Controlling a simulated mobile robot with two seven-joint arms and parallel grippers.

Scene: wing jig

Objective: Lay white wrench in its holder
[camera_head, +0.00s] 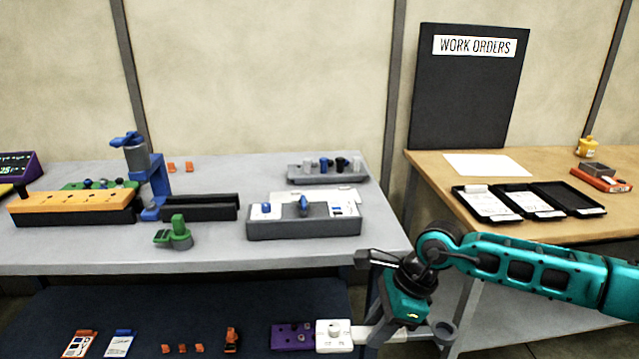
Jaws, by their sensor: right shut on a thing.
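My right arm (530,268) comes in from the right. Its teal hand (405,303) points down in front of the main table's right end; its fingers are mostly hidden behind the hand. A pale bar with a grey ring end (446,334) passes under the hand, probably the white wrench, and the right gripper is shut on it. A white block with a round knob (333,336) lies at the bar's left end; I cannot tell whether they are joined. No holder can be clearly told from the other fixtures. My left gripper is not in view.
The grey table (310,258) carries a grey fixture (300,226), a grey rack (328,172), an orange-topped block (75,204) and a green clamp (175,235). A purple block (290,336) and small orange parts show lower down. A wooden table (470,172) with black trays stands right.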

